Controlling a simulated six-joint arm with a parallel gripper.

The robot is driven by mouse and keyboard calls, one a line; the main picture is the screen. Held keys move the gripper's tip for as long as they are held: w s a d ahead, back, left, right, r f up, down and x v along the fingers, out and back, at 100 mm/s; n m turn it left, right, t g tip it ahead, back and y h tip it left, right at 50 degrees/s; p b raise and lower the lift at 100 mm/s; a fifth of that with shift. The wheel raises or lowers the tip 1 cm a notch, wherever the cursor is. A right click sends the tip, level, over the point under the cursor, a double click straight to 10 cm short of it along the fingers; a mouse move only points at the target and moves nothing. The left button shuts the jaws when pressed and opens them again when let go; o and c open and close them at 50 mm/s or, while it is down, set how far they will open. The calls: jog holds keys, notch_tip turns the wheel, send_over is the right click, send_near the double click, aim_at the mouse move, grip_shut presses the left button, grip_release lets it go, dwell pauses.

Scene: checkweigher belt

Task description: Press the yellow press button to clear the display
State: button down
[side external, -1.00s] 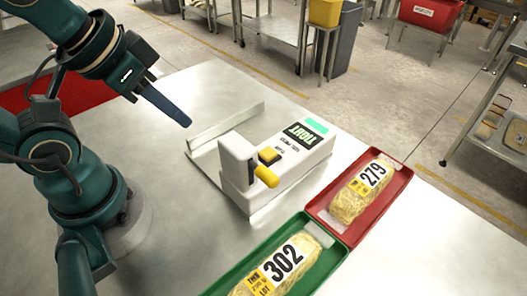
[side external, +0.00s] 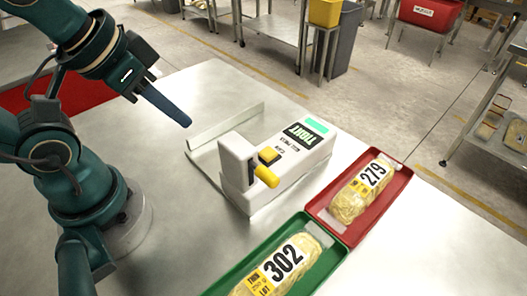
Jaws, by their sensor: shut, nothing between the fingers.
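A white control unit (side external: 296,165) stands on the metal table. On its top is a small square yellow button (side external: 268,154) in a dark surround. Closer to the camera, a yellow rounded knob or handle (side external: 266,176) sticks out beside an upright grey-white block (side external: 237,158). A dark label or display (side external: 306,134) with upside-down characters, too small to read, lies farther along the top, with a green strip (side external: 317,125) at the end. My gripper (side external: 186,122) is shut and empty, above the table left of the unit, clear of the button.
A red tray (side external: 384,203) holds a wrapped pack labelled 279 (side external: 350,204). A green tray (side external: 325,267) holds a pack labelled 302 (side external: 311,247). Both lie at the unit's near right. A low metal rail (side external: 225,126) stands behind the unit.

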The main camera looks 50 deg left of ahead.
notch_tip(320, 180, up, 3)
jog(key=m+t, duration=0.2)
jog(key=m, duration=0.6)
send_over(264, 154)
jog(key=shift+y, duration=0.5)
jog(key=shift+f, duration=0.1)
jog(key=shift+f, duration=4.35)
